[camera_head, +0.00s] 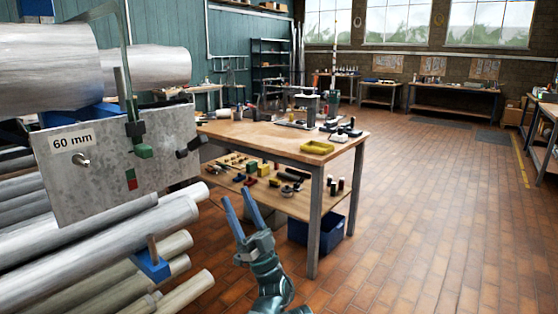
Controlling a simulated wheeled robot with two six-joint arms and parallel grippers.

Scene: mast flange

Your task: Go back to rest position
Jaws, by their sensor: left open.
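My left gripper (237,190) is near the lower middle of the head view. Its two blue fingers point up and stand apart, with nothing between them. Its dark teal wrist comes up from the bottom edge. It appears in front of the lower shelf of the workbench, right of the rack of pipes. A grey metal plate (105,185) labelled "60 mm" hangs at the left, apart from the gripper in the picture. It carries a bolt, a red-green mark and a dark green clamp-like part (140,150). My right gripper is not in view.
Large silver pipes (40,65) and a stack of thinner ones (95,245) fill the left. A wooden workbench (240,133) with tools and a yellow tray (317,147) stands in the middle. A blue bin (327,228) is under it. The brick floor (440,220) at right is clear.

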